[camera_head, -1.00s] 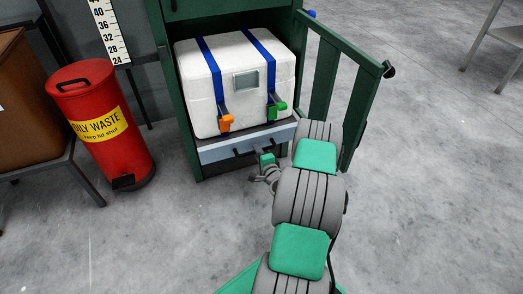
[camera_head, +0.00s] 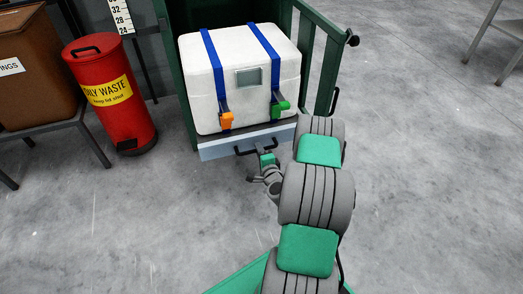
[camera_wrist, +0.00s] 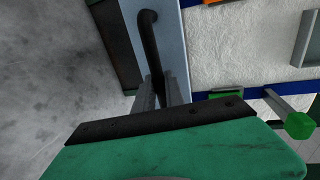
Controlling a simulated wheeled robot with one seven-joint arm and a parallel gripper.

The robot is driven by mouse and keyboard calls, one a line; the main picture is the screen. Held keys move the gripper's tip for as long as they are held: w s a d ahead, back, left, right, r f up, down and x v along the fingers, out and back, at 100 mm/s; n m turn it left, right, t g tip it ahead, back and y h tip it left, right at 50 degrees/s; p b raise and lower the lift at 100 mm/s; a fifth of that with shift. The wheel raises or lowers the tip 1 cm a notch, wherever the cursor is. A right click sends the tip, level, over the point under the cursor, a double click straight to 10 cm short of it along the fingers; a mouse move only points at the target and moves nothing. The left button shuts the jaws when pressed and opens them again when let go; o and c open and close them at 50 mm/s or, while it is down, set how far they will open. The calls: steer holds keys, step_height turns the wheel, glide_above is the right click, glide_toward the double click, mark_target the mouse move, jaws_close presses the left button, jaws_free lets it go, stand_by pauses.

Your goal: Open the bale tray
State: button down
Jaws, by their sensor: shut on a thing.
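The bale tray has a pale blue-grey front (camera_head: 222,149) and sticks out of the dark green cabinet (camera_head: 176,62). Its dark bar handle (camera_head: 246,151) also shows in the wrist view (camera_wrist: 149,42). My gripper (camera_wrist: 161,88) is shut on this handle, one finger on each side of it. In the head view my gripper (camera_head: 264,153) is at the tray front, partly hidden by my arm. A white bale (camera_head: 207,98) with two blue straps sits on the tray, with an orange buckle (camera_head: 226,120) and a green buckle (camera_head: 280,108).
The cabinet's green barred door (camera_head: 328,62) stands open at the right, close to my arm. A red waste bin (camera_head: 112,113) and a brown box (camera_head: 30,75) on a stand are at the left. A table leg (camera_head: 511,66) shows top right. The grey floor in front is clear.

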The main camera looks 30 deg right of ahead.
steer(key=shift+a+f, duration=0.15)
steer(key=shift+a, duration=0.05)
steer(key=c, duration=1.7)
jaws_free()
steer(key=o, duration=0.3)
steer(key=shift+d, duration=0.1)
steer(key=shift+s, duration=0.1)
steer(key=p+v, duration=0.1)
steer(key=v, duration=0.6)
steer(key=shift+s+r, duration=0.2)
steer(key=shift+s, duration=0.1)
